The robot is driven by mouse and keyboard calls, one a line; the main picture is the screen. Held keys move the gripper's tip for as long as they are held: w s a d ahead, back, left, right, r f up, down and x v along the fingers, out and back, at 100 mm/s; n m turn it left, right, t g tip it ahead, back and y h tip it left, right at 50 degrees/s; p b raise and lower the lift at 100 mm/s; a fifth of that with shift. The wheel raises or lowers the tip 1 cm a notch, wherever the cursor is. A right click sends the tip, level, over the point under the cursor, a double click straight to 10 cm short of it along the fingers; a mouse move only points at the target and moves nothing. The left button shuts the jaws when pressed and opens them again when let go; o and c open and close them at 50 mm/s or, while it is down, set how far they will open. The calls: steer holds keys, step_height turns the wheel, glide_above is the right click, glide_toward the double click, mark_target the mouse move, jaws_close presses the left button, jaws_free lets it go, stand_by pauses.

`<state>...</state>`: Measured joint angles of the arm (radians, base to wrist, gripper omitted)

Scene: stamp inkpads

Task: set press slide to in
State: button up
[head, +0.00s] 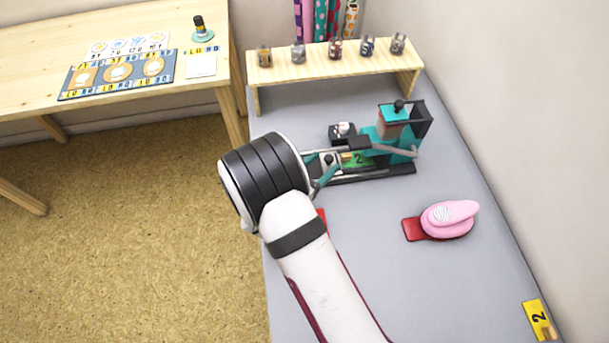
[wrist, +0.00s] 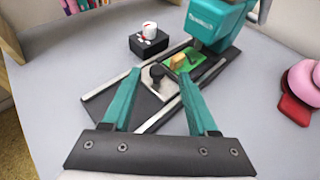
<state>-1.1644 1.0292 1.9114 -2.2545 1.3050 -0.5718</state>
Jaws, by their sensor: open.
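The teal press (head: 400,130) stands on the grey table with two rails running out to its left; it also shows in the wrist view (wrist: 213,24). Its slide, a plate with a dark knob (wrist: 157,74) and a green bed (wrist: 208,72) bearing a small wooden block, sits on the rails. The knob end is out toward my gripper, and the green bed lies beside and partly below the press head. My gripper (wrist: 158,77) is open, its teal fingers on either side of the knob. I cannot tell whether they touch it.
A black box with a white jar (wrist: 150,32) stands just behind the rails. A pink punch on a red base (head: 450,218) is to the right. A wooden rack (head: 335,63) with several small jars is behind. A yellow card (head: 540,320) lies at front right.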

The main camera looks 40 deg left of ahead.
steer(key=v, duration=1.3)
steer(key=shift+r, duration=0.1)
steer(key=w+d+r+m+g+h, duration=0.2)
steer(key=d+r+m+g+h, duration=0.2)
steer(key=d+m, duration=0.65)
steer(key=w+d+r+m+g+h, duration=0.2)
steer(key=d+r+m+g+h, duration=0.4)
steer(key=d, duration=0.7)
steer(key=s+d+r+m+g+y, duration=0.1)
steer(key=s+d+m+g+y, duration=0.45)
steer(key=s+d+m, duration=0.75)
steer(key=s+a+r+m+t+y, duration=0.1)
steer(key=a+m+y, duration=0.5)
steer(key=m, duration=0.6)
steer(key=shift+a+r+t, duration=0.35)
steer(key=shift+a+r, duration=0.25)
